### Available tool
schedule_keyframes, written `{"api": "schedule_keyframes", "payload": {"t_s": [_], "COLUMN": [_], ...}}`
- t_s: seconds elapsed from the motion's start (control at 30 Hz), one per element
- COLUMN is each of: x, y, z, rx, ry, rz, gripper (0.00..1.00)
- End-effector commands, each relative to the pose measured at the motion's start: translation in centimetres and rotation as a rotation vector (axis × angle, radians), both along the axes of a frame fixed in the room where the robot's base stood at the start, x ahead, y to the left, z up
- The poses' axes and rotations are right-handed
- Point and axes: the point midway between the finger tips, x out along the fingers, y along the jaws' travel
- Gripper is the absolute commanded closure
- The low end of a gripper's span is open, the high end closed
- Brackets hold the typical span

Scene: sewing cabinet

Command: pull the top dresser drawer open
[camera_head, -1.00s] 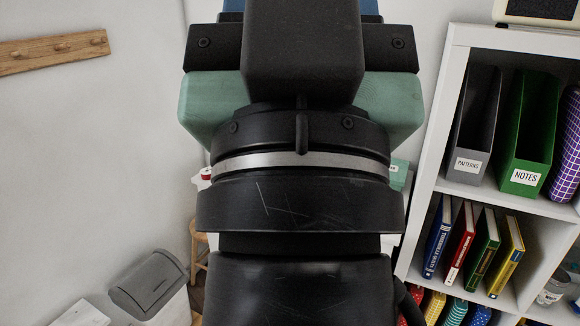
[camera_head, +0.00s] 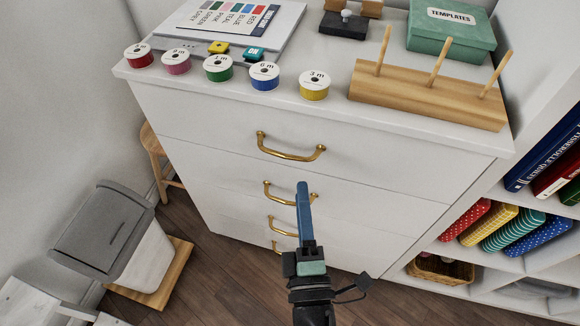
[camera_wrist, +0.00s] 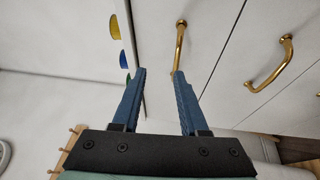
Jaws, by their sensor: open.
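The white dresser (camera_head: 190,125) has several drawers with brass bar handles. The top drawer handle (camera_head: 291,153) is a curved bar on the top drawer front (camera_head: 220,130), which looks flush and shut. My gripper (camera_head: 303,185) has blue fingers and is in front of the dresser, overlapping the second handle (camera_head: 272,194) in the head view. In the wrist view my gripper (camera_wrist: 160,72) is open with nothing between its fingers. The top handle (camera_wrist: 179,50) shows just beyond the right fingertip there; I cannot tell whether they touch.
Ribbon spools (camera_head: 264,77), a wooden spool rack (camera_head: 425,92) and a green templates box (camera_head: 452,30) stand on the dresser top. A grey-lidded bin (camera_head: 105,228) and a stool (camera_head: 160,155) are at left. A white shelf (camera_head: 470,262) with fabric rolls adjoins at right.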

Motion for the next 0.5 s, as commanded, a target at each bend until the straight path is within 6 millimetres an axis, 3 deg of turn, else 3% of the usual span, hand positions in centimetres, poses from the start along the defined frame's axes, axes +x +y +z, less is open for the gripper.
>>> {"api": "schedule_keyframes", "payload": {"t_s": [0.03, 0.13, 0.27, 0.5], "x": [-0.7, -1.1, 0.0, 4.3], "y": [0.3, 0.7, 0.9, 1.2], "z": [-1.9, -3.0, -2.8, -2.3], "rx": [-0.025, -0.052, -0.057, -0.054], "ry": [0.023, 0.04, 0.039, 0.038], "rz": [0.01, 0.023, 0.027, 0.026], "gripper": [0.57, 0.57, 0.57, 0.57]}}
